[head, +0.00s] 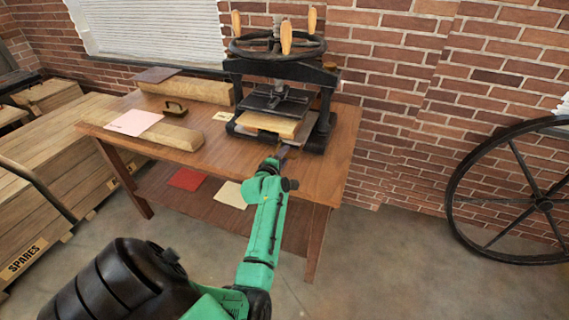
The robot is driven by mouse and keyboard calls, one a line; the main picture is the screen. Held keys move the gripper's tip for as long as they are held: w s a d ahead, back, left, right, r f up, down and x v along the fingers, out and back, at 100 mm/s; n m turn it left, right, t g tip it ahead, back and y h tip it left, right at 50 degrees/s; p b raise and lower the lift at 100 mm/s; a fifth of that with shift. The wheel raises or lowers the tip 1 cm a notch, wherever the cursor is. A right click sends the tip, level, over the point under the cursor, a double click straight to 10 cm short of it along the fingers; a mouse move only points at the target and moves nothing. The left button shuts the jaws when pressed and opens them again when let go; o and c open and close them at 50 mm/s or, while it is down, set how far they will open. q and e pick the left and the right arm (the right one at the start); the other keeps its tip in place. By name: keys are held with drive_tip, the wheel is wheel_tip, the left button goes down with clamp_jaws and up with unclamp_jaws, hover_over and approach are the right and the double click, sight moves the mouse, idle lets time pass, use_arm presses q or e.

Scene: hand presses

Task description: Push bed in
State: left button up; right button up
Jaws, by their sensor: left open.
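A black hand press (325,85) with a round wheel and wooden handles stands on the wooden table (225,155) against the brick wall. Its bed (272,123), with a pale tan top, sticks out at the front of the press, below the dark platen (270,102). My green left arm reaches up from the bottom of the head view. My left gripper (282,152) is small in the picture, at the front of the press close to the bed's near edge. I cannot tell whether it touches the bed. My right gripper is out of view.
A beam (150,131) with a pink sheet (134,122) on it, another beam (195,88) and a small black-handled tool (176,108) lie on the table's left half. Red and cream sheets lie on the lower shelf. Crates stand left, a large spoked wheel (543,204) right.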

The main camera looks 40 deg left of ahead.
use_arm(q)
drive_tip(key=shift+r, duration=0.15)
drive_tip(key=shift+s, duration=0.1)
clamp_jaws()
idle(1.2)
